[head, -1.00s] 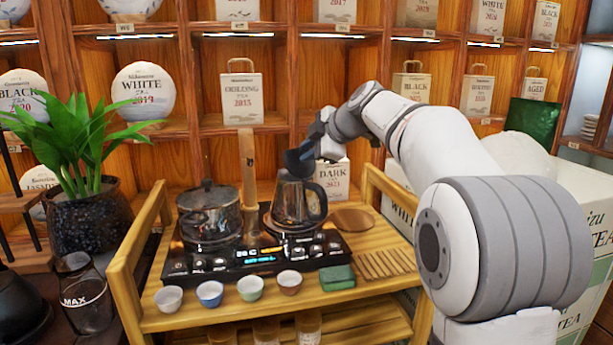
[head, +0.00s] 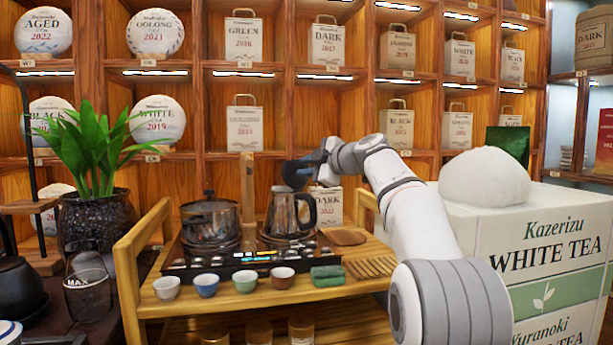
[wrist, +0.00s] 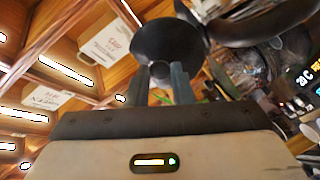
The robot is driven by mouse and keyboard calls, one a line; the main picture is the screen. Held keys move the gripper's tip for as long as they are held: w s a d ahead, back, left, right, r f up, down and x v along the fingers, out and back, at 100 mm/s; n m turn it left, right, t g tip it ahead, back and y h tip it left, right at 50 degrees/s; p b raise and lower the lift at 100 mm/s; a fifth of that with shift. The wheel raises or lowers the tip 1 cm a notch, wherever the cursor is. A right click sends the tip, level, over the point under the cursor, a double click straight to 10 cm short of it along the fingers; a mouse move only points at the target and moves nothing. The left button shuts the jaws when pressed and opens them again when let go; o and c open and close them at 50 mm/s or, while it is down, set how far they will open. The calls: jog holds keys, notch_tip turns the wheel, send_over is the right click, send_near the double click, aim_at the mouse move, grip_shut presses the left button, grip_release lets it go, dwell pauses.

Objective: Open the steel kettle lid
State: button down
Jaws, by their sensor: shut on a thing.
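The steel kettle (head: 287,214) stands on the right plate of the black stove (head: 245,262), with its dark handle to the right. My gripper (head: 311,170) is above the kettle, coming from the right. It is shut on the dark round kettle lid (head: 290,174), which is tilted up over the kettle's top. In the wrist view the lid (wrist: 165,38) fills the space beyond my gripper (wrist: 163,80), its knob between the fingers. Part of the shiny kettle (wrist: 243,55) shows to the right there. Whether the lid still touches the kettle's rim I cannot tell.
A glass-lidded pot (head: 209,220) stands left of the kettle, with a wooden upright (head: 247,190) between them. Several small cups and a green cloth (head: 327,275) lie along the front of the wooden cart (head: 215,303). A large tea box (head: 555,245) stands at the right.

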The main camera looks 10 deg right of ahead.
jog(key=shift+d+f, duration=0.1)
jog(key=shift+d, duration=0.1)
dwell(0.3)
jog(key=c, duration=1.3)
grip_release()
jog(key=shift+v, duration=3.9)
jog(key=shift+f, duration=0.1)
